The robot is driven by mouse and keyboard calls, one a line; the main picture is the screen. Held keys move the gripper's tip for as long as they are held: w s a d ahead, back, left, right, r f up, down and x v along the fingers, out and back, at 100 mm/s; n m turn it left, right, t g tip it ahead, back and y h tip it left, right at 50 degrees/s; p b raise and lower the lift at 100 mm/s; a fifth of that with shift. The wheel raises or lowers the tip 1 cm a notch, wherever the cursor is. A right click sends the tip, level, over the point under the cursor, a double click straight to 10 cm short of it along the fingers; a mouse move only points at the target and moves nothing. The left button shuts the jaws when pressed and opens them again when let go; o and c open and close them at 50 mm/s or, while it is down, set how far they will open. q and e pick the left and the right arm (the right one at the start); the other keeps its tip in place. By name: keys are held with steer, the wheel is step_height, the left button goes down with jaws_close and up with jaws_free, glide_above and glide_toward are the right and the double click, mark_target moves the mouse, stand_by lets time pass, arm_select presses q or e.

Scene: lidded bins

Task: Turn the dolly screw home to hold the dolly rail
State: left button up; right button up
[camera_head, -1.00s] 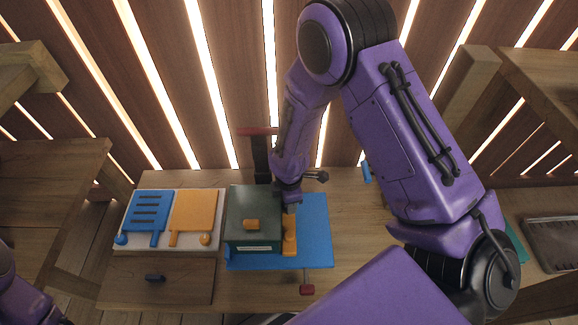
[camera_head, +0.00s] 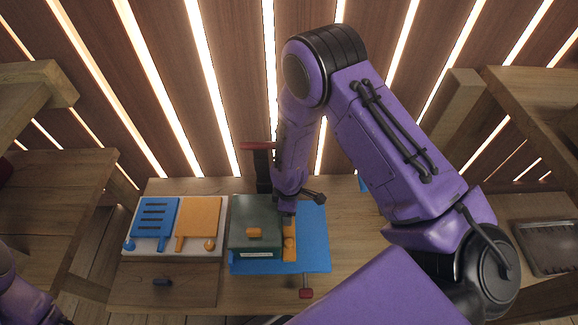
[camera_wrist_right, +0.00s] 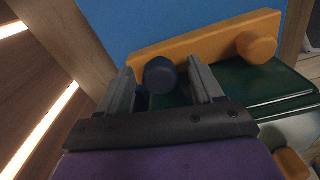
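An orange rail (camera_wrist_right: 205,38) lies along the right side of the green lidded bin (camera_head: 252,222), and its near part shows in the head view (camera_head: 290,250). A round orange knob (camera_wrist_right: 257,46) sits at one end of the rail. A dark blue round screw head (camera_wrist_right: 160,75) stands at the rail's other part. My right gripper (camera_wrist_right: 163,85) is open, with one finger on each side of the dark screw head. Gaps show between head and fingers. In the head view, my right gripper (camera_head: 287,208) hides the far end of the rail. My left gripper is out of view.
A blue board (camera_head: 314,235) lies under the bin. A red-topped dark post (camera_head: 263,170) stands behind it, and a red handle (camera_head: 306,293) lies in front. A white tray (camera_head: 135,246) with blue and orange panels lies left. Bare tabletop (camera_head: 355,235) shows at right.

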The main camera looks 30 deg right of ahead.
steer(key=shift+r, duration=0.1)
step_height(320, 180, up, 10)
steer(key=p, duration=0.3)
steer(key=shift+r, duration=0.2)
